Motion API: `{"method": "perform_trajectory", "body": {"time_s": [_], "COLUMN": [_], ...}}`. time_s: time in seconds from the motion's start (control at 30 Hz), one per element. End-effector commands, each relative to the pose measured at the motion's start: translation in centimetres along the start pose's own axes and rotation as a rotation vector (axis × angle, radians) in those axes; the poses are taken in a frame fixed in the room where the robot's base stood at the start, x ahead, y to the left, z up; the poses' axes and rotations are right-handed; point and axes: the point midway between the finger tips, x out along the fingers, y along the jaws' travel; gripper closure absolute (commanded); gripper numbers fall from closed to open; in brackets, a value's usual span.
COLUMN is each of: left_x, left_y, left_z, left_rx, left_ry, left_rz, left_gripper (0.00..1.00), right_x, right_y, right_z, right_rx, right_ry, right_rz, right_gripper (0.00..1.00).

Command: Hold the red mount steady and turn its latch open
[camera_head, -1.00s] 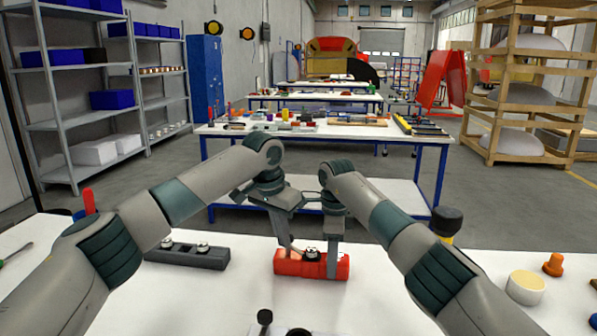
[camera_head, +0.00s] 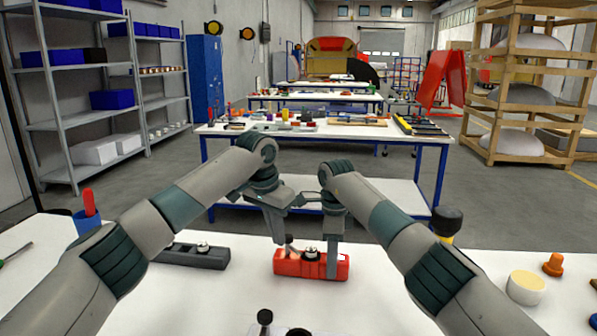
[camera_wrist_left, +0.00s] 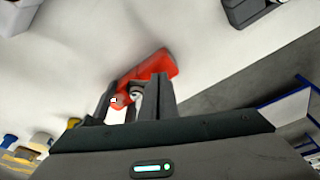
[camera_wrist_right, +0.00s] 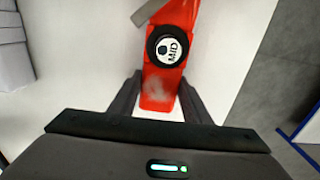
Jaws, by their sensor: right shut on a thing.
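The red mount (camera_head: 290,266) lies on the white table in front of me. On its top is a round black dial with a white face (camera_wrist_right: 169,48), marked "MID" in the right wrist view. My right gripper (camera_head: 332,268) is shut on the right part of the mount, its fingers on either side of the red body (camera_wrist_right: 160,88). My left gripper (camera_head: 285,241) is above the left part of the mount. In the left wrist view its fingers (camera_wrist_left: 136,98) are apart, with the red mount (camera_wrist_left: 155,66) showing between and beyond them. I cannot tell whether they touch it.
A dark grey mount (camera_head: 192,256) lies to the left. A blue cup with a red-handled tool (camera_head: 88,222) stands further left. A cream round container (camera_head: 526,287) and an orange plug (camera_head: 553,264) are at the right. The white table in front of the red mount is mostly clear.

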Motion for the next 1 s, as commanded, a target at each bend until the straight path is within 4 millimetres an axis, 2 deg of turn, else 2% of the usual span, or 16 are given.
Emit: {"method": "perform_trajectory", "body": {"time_s": [1.0], "left_x": [-0.07], "left_y": [-0.63], "left_z": [0.11], "left_rx": [0.002], "left_ry": [0.003], "left_rz": [0.001], "left_gripper": [1.00], "right_x": [-0.08], "right_y": [0.05], "right_z": [0.18], "right_rx": [-0.004], "right_ry": [-0.002], "right_rz": [0.000], "right_gripper": [0.83]}}
